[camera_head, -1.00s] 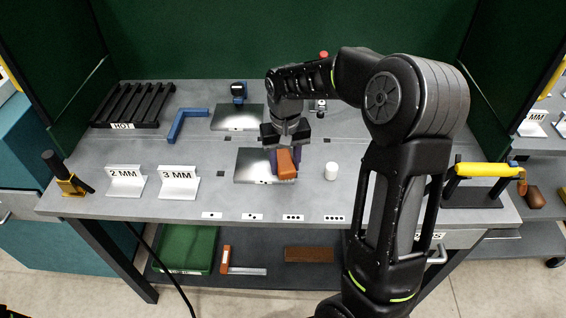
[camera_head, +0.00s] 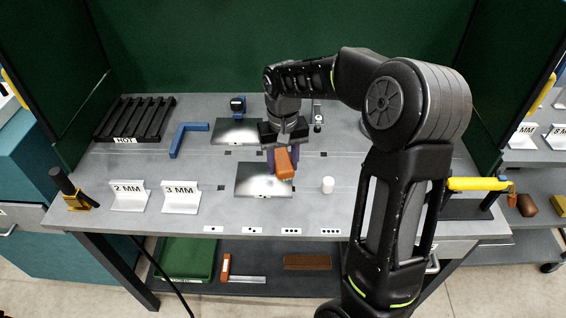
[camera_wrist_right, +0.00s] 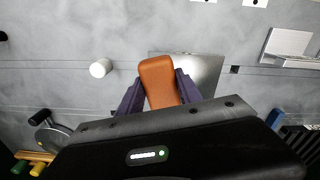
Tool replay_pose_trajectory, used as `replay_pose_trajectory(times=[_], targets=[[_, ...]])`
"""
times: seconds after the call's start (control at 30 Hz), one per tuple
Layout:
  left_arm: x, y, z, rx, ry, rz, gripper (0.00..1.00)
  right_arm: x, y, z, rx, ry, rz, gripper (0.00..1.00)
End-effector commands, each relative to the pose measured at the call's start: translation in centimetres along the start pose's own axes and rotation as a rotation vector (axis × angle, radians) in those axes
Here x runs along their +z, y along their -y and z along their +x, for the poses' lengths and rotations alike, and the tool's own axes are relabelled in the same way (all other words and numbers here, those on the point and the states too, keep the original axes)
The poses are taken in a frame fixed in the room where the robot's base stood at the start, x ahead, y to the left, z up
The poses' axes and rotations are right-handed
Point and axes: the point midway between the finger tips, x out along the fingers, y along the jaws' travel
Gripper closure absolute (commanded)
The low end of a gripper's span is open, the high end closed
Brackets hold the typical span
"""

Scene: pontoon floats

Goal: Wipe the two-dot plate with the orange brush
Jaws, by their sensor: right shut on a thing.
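My right gripper (camera_head: 281,150) is shut on the orange brush (camera_head: 283,166), with its purple fingers on either side. The brush also shows in the wrist view (camera_wrist_right: 160,82), between the fingers (camera_wrist_right: 156,95). A shiny square metal plate (camera_head: 255,184) lies on the table below it. The brush overlaps the plate's back right part in the head view; I cannot tell whether it touches. The plate shows partly behind the brush in the wrist view (camera_wrist_right: 205,68). A two-dot label (camera_head: 252,230) is at the table's front edge, in front of this plate. My left gripper is not in view.
A second metal plate (camera_head: 232,131) lies farther back. A white cylinder (camera_head: 328,185) stands right of the front plate. The 2 MM (camera_head: 128,197) and 3 MM (camera_head: 181,198) stands, a blue angle piece (camera_head: 180,138) and a black HOT rack (camera_head: 135,118) are to the left.

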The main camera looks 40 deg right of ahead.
Motion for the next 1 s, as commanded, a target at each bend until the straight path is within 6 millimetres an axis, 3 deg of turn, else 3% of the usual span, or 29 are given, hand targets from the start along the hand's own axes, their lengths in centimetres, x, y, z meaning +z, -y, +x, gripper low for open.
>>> replay_pose_trajectory(times=[0.47, 1.0], targets=[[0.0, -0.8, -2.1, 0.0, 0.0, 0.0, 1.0, 0.0, 0.0, -3.0, 0.0, -0.001, 0.0, 0.91], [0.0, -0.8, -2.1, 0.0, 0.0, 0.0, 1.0, 0.0, 0.0, -3.0, 0.0, -0.001, 0.0, 0.91]])
